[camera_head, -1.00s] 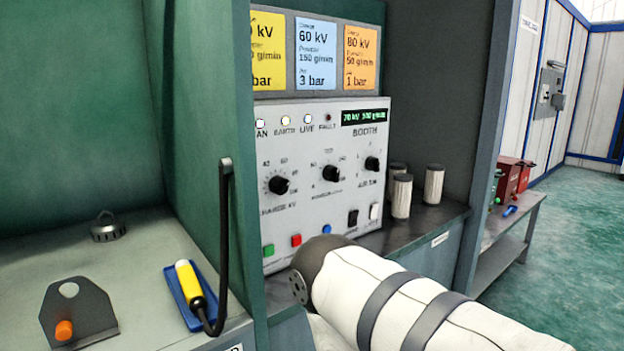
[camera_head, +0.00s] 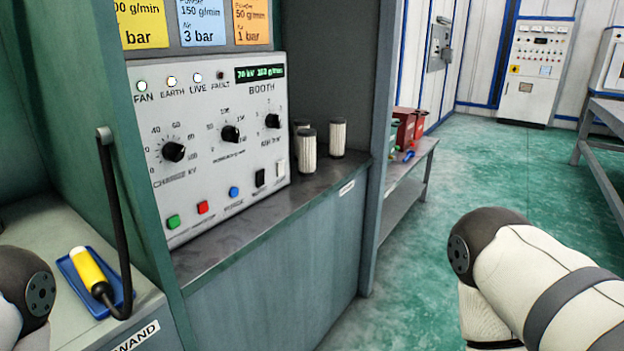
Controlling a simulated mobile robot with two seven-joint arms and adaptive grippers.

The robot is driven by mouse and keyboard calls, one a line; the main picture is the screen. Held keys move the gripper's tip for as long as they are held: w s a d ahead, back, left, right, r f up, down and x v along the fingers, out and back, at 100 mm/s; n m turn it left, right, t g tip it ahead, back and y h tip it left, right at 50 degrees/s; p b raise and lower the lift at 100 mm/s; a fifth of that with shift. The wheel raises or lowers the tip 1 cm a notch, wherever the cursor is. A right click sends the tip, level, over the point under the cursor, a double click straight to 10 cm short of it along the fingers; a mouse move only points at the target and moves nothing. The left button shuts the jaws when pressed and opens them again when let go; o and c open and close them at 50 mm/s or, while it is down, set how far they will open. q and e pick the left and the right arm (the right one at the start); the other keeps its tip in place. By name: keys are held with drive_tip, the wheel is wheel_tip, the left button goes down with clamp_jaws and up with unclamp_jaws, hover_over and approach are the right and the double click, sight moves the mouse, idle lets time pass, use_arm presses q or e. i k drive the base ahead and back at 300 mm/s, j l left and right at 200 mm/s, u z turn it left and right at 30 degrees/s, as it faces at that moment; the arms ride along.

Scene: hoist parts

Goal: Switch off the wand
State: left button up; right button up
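The booth control panel (camera_head: 215,175) stands upright at the left of centre, with three black knobs and lit FAN, EARTH and LIVE lamps. Along its lower edge are a green button (camera_head: 173,222), a red button (camera_head: 203,207), a blue button (camera_head: 234,192), a black rocker switch (camera_head: 260,178) and a white one (camera_head: 281,169). The yellow wand (camera_head: 90,268) lies in a blue tray (camera_head: 68,268) above a WAND label, its black cable rising to a post. Parts of my two arms show at the lower left and lower right. Neither gripper is in view.
A dark ledge (camera_head: 300,205) runs below the panel and holds white cylindrical filters (camera_head: 308,150). A side bench (camera_head: 418,158) carries red boxes (camera_head: 404,128). A grey cabinet (camera_head: 533,72) stands at the back. Green floor (camera_head: 430,235) is open at the right.

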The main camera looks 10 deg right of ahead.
sight(260, 174)
drive_tip(key=i+l, duration=0.2)
drive_tip(key=l, duration=0.15)
drive_tip(key=i+l, duration=0.15)
drive_tip(key=l, duration=0.25)
drive_tip(key=i+l, duration=0.2)
drive_tip(key=l, duration=0.15)
drive_tip(key=z, duration=0.05)
